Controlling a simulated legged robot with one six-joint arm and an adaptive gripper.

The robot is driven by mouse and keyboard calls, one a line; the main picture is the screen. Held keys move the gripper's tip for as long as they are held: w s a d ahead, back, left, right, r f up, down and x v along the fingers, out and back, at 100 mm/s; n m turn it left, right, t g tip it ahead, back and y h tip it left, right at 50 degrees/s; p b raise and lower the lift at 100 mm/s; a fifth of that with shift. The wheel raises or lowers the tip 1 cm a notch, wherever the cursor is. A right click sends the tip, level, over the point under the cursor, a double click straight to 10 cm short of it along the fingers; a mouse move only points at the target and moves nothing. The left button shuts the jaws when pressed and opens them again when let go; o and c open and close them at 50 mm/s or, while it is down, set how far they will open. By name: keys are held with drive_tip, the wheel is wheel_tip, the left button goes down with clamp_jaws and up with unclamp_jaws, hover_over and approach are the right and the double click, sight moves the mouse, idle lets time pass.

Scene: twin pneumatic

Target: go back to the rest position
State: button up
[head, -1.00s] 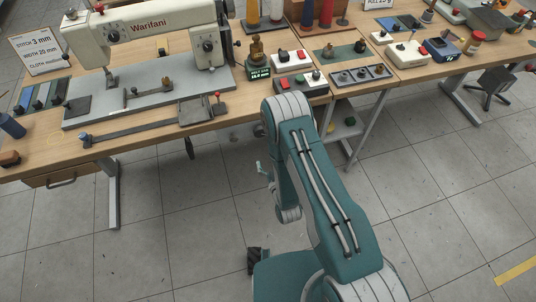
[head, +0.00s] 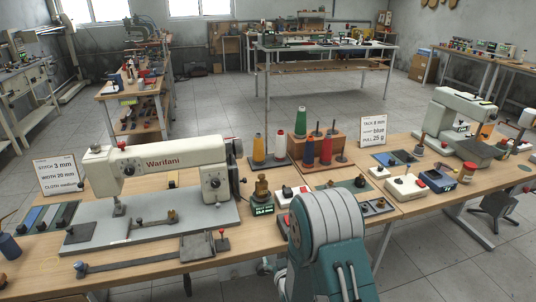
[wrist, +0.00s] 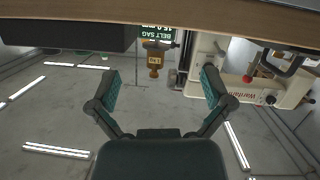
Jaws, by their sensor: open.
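My gripper (wrist: 161,88) shows in the wrist view with its two teal-padded fingers spread wide and nothing between them. That view is upside down, with the table edge (wrist: 200,22) across the top, so the gripper is in front of the bench edge. A brass weight-like piece (wrist: 154,62) and the green belt sag display (wrist: 157,33) appear beyond the fingers, apart from them. In the head view my folded arm stands at the bottom centre, in front of the bench; the gripper's fingers cannot be made out there.
The wooden bench (head: 150,275) carries a white Warifani sewing machine (head: 165,160), thread spools (head: 300,123), button boxes (head: 407,187) and a second machine (head: 462,115) at right. A red-knobbed lever (head: 222,241) is near the front edge. Open tiled floor (head: 215,85) lies behind.

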drive_tip(key=s+d+r+m+g+h, duration=0.1)
drive_tip(key=s+d+r+g, duration=0.15)
drive_tip(key=r, duration=0.75)
drive_tip(key=s+d+r+m+g+h, duration=0.15)
drive_tip(key=s+d+r, duration=0.25)
drive_tip(key=r, duration=0.6)
drive_tip(key=s+d+r+g, duration=0.1)
drive_tip(key=s+d+r, duration=0.1)
drive_tip(key=s, duration=0.6)
drive_tip(key=s+d+r+m+g, duration=0.1)
drive_tip(key=s+r, duration=0.3)
drive_tip(key=s, duration=0.4)
drive_tip(key=s+d+r+g, duration=0.2)
drive_tip(key=s+r+g, duration=0.1)
drive_tip(key=s, duration=0.5)
drive_tip(key=shift+s+d+r+m+h, duration=0.15)
drive_tip(key=shift+s+d+m+h, duration=0.15)
drive_tip(key=shift+d+m+h, duration=0.1)
idle(0.8)
